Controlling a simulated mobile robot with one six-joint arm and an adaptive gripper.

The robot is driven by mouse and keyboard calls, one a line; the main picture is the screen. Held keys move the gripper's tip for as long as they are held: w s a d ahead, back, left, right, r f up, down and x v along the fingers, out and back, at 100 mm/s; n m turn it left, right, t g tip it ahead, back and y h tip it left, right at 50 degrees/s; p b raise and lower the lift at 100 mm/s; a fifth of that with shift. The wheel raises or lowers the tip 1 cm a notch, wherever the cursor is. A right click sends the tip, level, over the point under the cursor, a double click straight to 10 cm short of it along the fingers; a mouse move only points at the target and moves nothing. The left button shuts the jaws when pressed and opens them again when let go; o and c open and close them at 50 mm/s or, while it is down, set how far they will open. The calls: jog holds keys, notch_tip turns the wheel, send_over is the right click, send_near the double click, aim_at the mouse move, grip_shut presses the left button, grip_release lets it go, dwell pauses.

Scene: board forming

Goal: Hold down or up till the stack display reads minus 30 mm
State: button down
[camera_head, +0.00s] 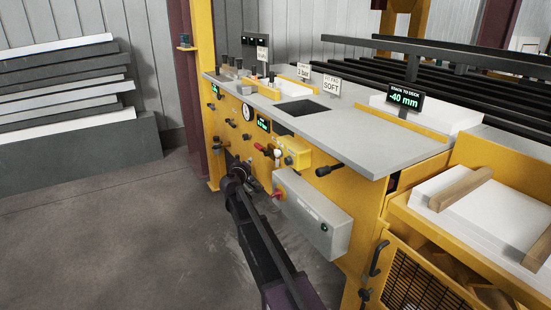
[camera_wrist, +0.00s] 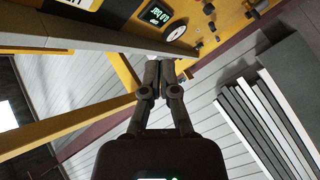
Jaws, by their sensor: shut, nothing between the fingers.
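The black stack display (camera_head: 404,97) stands on the grey table top at the right and reads -40 mm in green, under a "stack to deck" label. My gripper (camera_head: 236,168) is at the front of the yellow machine panel, left of the yellow button box (camera_head: 293,153). The wrist view shows my gripper (camera_wrist: 160,72) with its fingers together and empty. I cannot tell whether the fingertips touch a control. The down and up controls cannot be told by their labels; several small knobs and buttons sit on the panel.
A grey box (camera_head: 312,217) with a red knob and a green button juts out right of my arm. A round gauge (camera_head: 246,111) and a small green display (camera_head: 263,124) sit on the panel. Stacked boards (camera_head: 70,85) lie at the left. The floor at the left front is clear.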

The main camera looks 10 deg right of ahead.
jog(key=shift+d, duration=0.15)
jog(key=w+d, duration=0.2)
jog(key=d, duration=0.6)
jog(key=shift+w, duration=0.35)
jog(key=shift+w+d, duration=0.25)
jog(key=shift+d, duration=0.7)
dwell(3.5)
jog(key=shift+a, duration=0.1)
jog(key=shift+s+a, duration=0.3)
jog(key=shift+a, duration=0.5)
jog(key=shift+a, duration=0.1)
jog(key=shift+s+a, duration=0.25)
jog(key=shift+a, duration=0.5)
jog(key=shift+s+a, duration=0.25)
jog(key=shift+a, duration=0.55)
jog(key=shift+s+a, duration=0.25)
jog(key=shift+a, duration=0.5)
